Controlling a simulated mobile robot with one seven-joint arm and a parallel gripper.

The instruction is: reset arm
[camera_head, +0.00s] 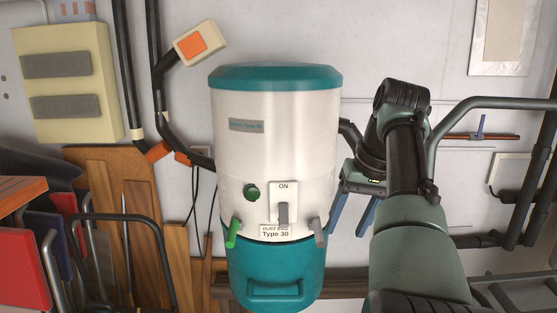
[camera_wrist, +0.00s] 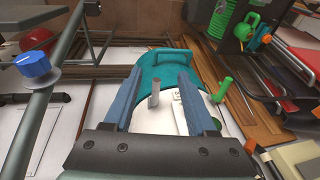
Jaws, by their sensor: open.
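My arm reaches in from the lower right of the head view, beside the white and teal machine (camera_head: 277,150). My gripper (camera_head: 346,230) has two blue fingers just right of the machine, pointing down, apart and empty. In the wrist view my gripper (camera_wrist: 161,76) shows its fingers spread wide. The machine's grey lever (camera_head: 320,232) is close to the left finger in the head view. In the wrist view this grey lever (camera_wrist: 153,94) appears between the fingers, not gripped. The green lever (camera_head: 233,233) is at the machine's left. The grey switch (camera_head: 283,213) sits below the word ON.
Black pipes (camera_head: 528,185) run along the right wall. A yellowish box (camera_head: 68,83) hangs at upper left. Red and blue items (camera_head: 30,262) crowd the lower left. A blue knob (camera_wrist: 33,63) on a pipe is left in the wrist view. Bare wall shows right of the machine's top.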

